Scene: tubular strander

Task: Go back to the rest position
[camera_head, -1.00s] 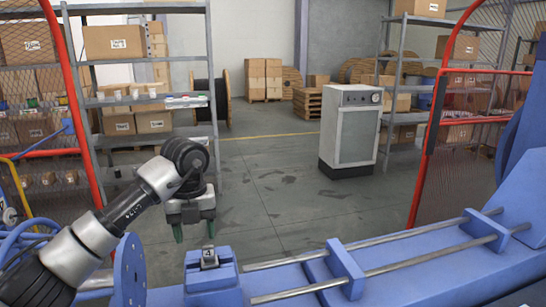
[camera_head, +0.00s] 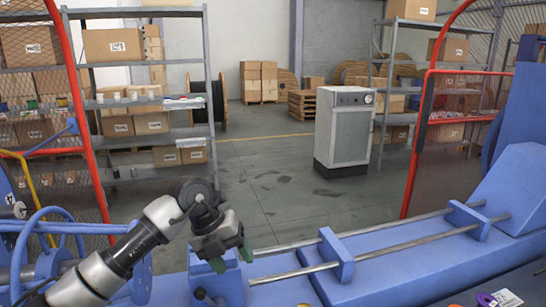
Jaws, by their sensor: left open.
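My left gripper (camera_head: 232,258) comes in from the left and points down over the blue block (camera_head: 218,284) of the machine. It is open, with its two green-tipped fingers apart, and I see nothing between them. The fingers hide part of the block's top, so I cannot tell whether they touch it. My right gripper is not in view.
The blue machine bed (camera_head: 420,255) with two steel rods runs across the front right. A red-framed guard (camera_head: 415,150) stands at the right. A grey cabinet (camera_head: 345,130) and shelves (camera_head: 160,130) stand behind. The floor between them is clear.

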